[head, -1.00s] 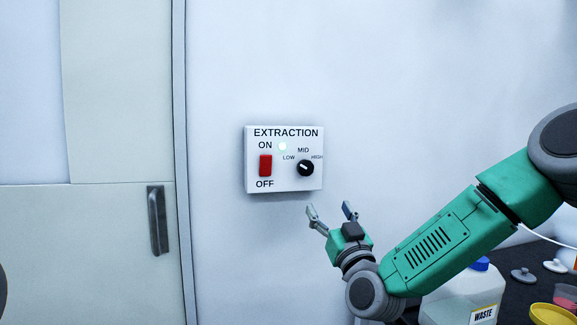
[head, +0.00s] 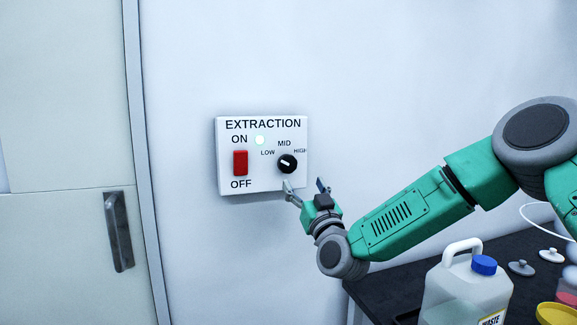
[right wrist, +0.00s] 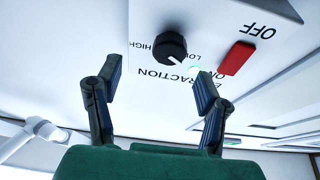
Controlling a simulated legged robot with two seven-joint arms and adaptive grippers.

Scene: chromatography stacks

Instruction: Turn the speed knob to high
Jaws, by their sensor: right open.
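The black speed knob (head: 287,164) sits on the right of the white EXTRACTION panel (head: 229,187) on the wall. Its white mark points up and left, towards LOW. My right gripper (head: 305,186) is open and empty, just below and right of the knob in the head view. In the right wrist view the panel appears upside down, and the knob (right wrist: 171,47) lies beyond the two spread fingers (right wrist: 158,85), with no visible contact. My left gripper is not in view.
A red ON/OFF switch (head: 240,163) and a lit lamp (head: 260,140) are left of the knob. A waste jug (head: 450,295) stands on the dark bench (head: 385,290) under my right arm. A door with a grey handle (head: 119,232) is at left.

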